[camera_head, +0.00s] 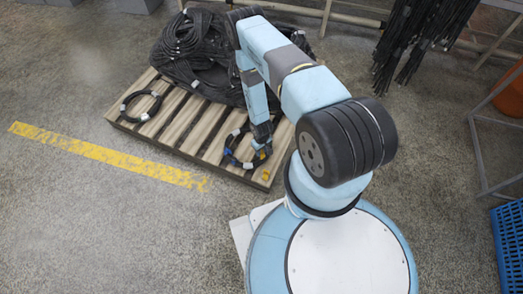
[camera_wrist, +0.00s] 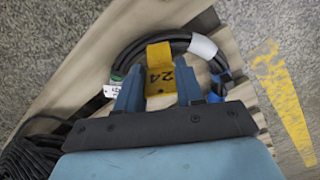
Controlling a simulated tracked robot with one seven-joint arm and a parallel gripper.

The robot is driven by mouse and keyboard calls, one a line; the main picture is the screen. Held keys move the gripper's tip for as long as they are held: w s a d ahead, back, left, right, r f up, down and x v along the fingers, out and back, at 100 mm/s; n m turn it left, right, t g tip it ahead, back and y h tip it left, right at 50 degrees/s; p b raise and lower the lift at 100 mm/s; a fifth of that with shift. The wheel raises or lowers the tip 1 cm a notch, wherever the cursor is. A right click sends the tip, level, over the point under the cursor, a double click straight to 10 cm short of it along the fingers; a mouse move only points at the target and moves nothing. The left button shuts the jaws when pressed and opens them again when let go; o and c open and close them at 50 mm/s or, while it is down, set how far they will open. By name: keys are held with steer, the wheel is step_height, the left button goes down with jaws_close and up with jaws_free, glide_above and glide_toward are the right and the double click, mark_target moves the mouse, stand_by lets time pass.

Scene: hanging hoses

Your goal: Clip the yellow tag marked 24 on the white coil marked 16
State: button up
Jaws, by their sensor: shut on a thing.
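The yellow tag marked 24 (camera_wrist: 159,58) is between the fingers of my gripper (camera_wrist: 160,88), which is shut on it. In the wrist view the tag's far edge overlaps the top of a black coil (camera_wrist: 134,52) with a white band (camera_wrist: 203,46), a blue fastener (camera_wrist: 222,82) and a small white label (camera_wrist: 112,91). I cannot read a 16 on it, nor tell whether the tag is clipped around the hose or only against it. In the head view, my gripper (camera_head: 262,145) is low over this coil (camera_head: 232,151) on the pallet.
The coil lies on the near end of a wooden pallet (camera_head: 186,128). Another black coil with white bands (camera_head: 141,106) lies at the pallet's left end. A large heap of black hoses (camera_head: 187,52) covers its back. A blue crate (camera_head: 508,240) stands at the right. Floor left is clear.

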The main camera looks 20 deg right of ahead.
steer(key=shift+f, duration=0.1)
steer(key=shift+f, duration=1.8)
steer(key=shift+s+f, duration=0.1)
steer(key=shift+f, duration=1.7)
stand_by(1.2)
steer(key=o, duration=1.1)
steer(key=shift+r, duration=0.1)
step_height(320, 180, up, 14)
steer(key=shift+f, duration=0.25)
